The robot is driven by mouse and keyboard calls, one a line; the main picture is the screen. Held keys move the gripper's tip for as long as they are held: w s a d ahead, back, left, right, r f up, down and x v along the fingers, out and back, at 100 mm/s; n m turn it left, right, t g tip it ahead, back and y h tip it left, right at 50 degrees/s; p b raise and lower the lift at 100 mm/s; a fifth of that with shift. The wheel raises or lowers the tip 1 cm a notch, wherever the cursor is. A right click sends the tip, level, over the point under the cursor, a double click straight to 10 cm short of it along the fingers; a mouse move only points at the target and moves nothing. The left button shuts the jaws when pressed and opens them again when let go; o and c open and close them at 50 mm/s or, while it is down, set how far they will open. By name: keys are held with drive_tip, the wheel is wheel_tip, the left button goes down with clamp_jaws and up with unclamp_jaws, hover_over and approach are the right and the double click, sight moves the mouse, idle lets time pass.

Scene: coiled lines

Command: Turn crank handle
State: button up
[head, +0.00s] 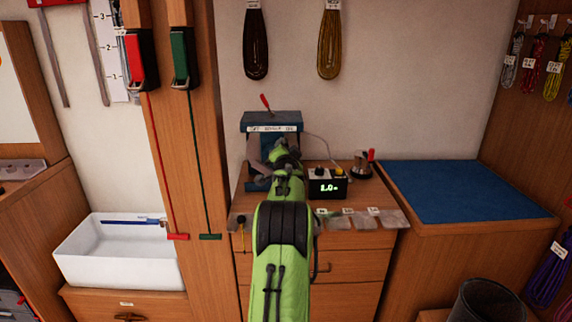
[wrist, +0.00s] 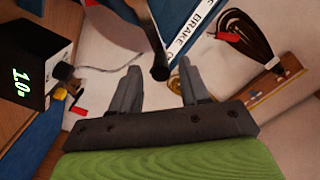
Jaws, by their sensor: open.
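The blue bench device (head: 272,121), with a white label strip, stands on the wooden cabinet against the wall. Its label reads "BRAKE" in the wrist view (wrist: 192,32). A dark rod with a rounded end, which looks like the crank handle (wrist: 158,50), comes down from the top of the wrist view. My gripper (wrist: 158,70) is open, with one finger on each side of the rod's end. I see gaps beside it and no clear contact. In the head view my green arm covers the device's lower front and hides the handle; my gripper (head: 284,153) is small there.
A black display box (head: 327,186) reading 1.0 stands right of my arm. A small red-handled device (head: 363,164) is beyond it. Clear trays (head: 365,219) line the cabinet's front edge. A blue mat (head: 455,190) at right is bare. A red lever (head: 265,101) tops the blue device.

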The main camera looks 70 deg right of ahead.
drive_tip(key=v, duration=1.3)
drive_tip(key=shift+b, duration=0.35)
drive_tip(key=shift+a, duration=0.1)
